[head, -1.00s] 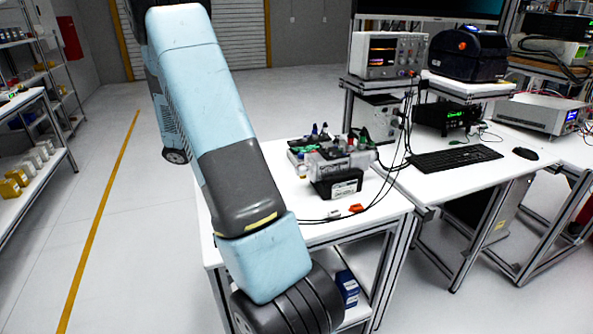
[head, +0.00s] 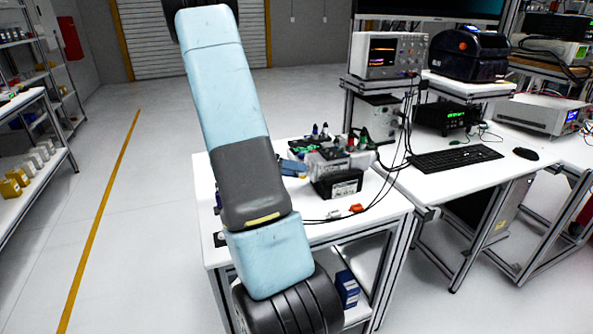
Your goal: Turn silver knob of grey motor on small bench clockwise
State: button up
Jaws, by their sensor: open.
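The grey motor (head: 326,162) sits on a black labelled block (head: 338,184) on the small white bench. Its left end, where a small silver end piece showed earlier, is now covered, so I cannot make out the silver knob. A blue part of my gripper (head: 292,167) shows just right of my arm, at the motor's left end. The rest of my gripper is hidden behind my arm. It is open, with nothing visibly held; I cannot tell whether it touches the knob.
Several small coloured-top parts (head: 320,135) stand behind the motor. Black cables run across the small bench (head: 385,205), past an orange clip (head: 356,208). An oscilloscope (head: 388,55) and keyboard (head: 455,158) are to the right. The bench's front right is mostly clear.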

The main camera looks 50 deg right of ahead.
jog(key=shift+s+d+f, duration=0.1)
jog(key=shift+s+d, duration=0.1)
jog(key=shift+s, duration=0.05)
jog(key=shift+c, duration=0.2)
jog(key=c, duration=0.9)
jog(key=shift+d, duration=0.25)
jog(key=shift+c, duration=0.5)
jog(key=shift+a, duration=0.2)
